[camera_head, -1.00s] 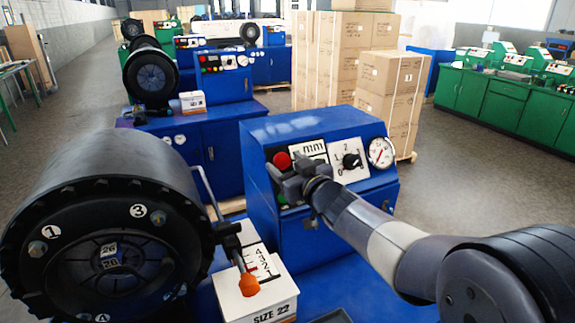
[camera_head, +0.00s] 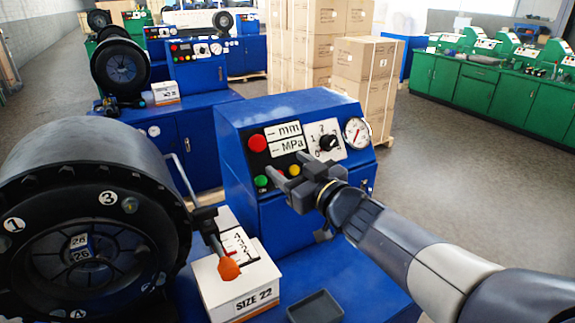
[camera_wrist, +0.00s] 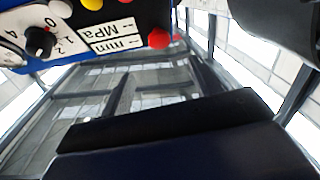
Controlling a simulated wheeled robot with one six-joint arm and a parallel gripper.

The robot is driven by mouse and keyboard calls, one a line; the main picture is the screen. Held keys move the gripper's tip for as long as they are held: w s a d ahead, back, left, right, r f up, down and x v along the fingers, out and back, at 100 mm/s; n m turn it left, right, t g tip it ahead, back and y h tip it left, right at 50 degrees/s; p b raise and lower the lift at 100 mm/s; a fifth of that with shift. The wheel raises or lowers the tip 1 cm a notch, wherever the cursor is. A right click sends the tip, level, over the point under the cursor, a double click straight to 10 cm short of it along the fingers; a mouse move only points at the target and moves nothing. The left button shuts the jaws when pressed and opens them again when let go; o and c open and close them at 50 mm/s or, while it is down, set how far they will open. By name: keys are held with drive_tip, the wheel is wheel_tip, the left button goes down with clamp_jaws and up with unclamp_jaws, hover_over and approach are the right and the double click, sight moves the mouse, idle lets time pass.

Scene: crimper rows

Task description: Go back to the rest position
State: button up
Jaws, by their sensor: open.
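My gripper (camera_head: 281,182) is open and empty in the head view, in front of the blue control panel (camera_head: 232,128). Its fingers point left, just below the buttons, and hide part of the panel's lower face. The panel carries a red button (camera_head: 257,143), a green button (camera_head: 261,181), a yellow button (camera_head: 294,170), a black dial (camera_head: 328,142) and a gauge (camera_head: 357,132). In the wrist view, the panel's dial (camera_wrist: 40,42), red button (camera_wrist: 158,38) and mm/MPa plate (camera_wrist: 112,36) show upside down at the top. I cannot tell whether a finger touches the panel.
A dark tray (camera_head: 315,307) lies at the front. Stacked cartons (camera_head: 362,75) and green cabinets (camera_head: 490,90) stand behind, with open floor between.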

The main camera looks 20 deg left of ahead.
sight(260, 146)
drive_tip(key=shift+w+a, duration=0.1)
drive_tip(key=p+x, duration=0.2)
drive_tip(key=x, duration=0.8)
drive_tip(key=shift+w+a, duration=0.25)
drive_tip(key=shift+a, duration=0.1)
drive_tip(key=shift+w+a+f, duration=0.2)
drive_tip(key=shift+a+f, duration=0.05)
drive_tip(key=shift+f, duration=0.1)
drive_tip(key=shift+r, duration=0.1)
